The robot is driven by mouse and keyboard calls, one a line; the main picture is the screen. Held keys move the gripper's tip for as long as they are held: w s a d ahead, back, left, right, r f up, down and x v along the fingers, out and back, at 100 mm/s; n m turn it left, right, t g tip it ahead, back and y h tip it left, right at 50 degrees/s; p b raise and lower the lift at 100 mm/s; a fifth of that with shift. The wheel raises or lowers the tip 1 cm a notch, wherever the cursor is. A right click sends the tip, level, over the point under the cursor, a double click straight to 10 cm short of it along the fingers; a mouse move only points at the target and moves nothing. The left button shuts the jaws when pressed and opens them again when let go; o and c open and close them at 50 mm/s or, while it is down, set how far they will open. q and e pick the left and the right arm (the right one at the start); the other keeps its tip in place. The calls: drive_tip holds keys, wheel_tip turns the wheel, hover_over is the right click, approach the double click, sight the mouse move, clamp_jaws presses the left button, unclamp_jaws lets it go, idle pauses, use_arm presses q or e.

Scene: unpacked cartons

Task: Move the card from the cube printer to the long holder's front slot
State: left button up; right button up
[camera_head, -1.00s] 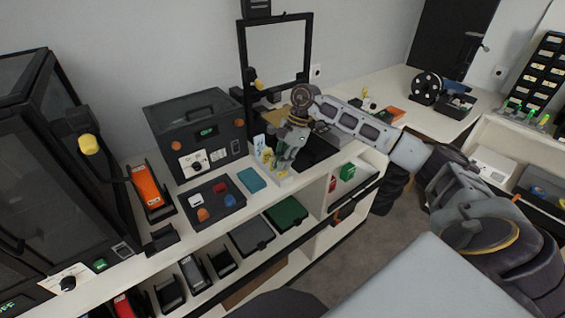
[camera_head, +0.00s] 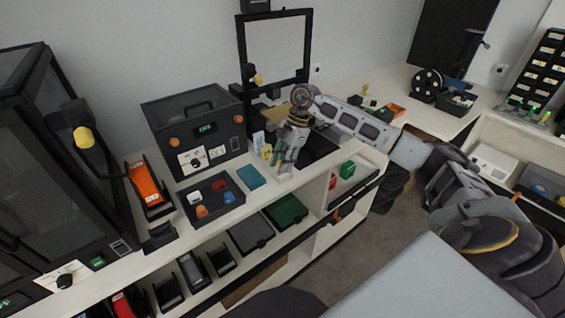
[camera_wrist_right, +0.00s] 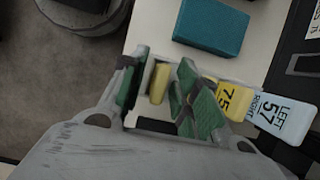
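My right gripper (camera_head: 284,160) points down over the small pale holder (camera_head: 284,178) on the bench. In the right wrist view its green-padded fingers (camera_wrist_right: 163,93) stand apart. A yellow card (camera_wrist_right: 160,83) stands edge-up between them, with a visible gap to the left finger; contact with the right finger is unclear. Beside the right finger are a yellow card marked 75 (camera_wrist_right: 229,99) and a pale blue card marked 57 (camera_wrist_right: 284,116), also seen in the head view (camera_head: 258,140). The box-shaped dark printer (camera_head: 197,132) stands left of the holder. The fingers hide the slots. My left gripper is not in view.
A teal block (camera_head: 251,176) lies close left of the holder, and a dark tray (camera_head: 213,205) with small coloured pieces lies further left. A tall black frame (camera_head: 277,50) rises behind the gripper. A shelf with dark and green boxes (camera_head: 285,211) is below.

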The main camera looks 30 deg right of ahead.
drive_tip(key=shift+v, duration=0.9)
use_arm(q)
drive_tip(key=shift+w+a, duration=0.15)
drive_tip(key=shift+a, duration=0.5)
use_arm(e)
drive_tip(key=v, duration=0.6)
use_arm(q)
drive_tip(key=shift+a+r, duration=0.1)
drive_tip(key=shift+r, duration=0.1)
use_arm(e)
drive_tip(key=shift+r, duration=0.25)
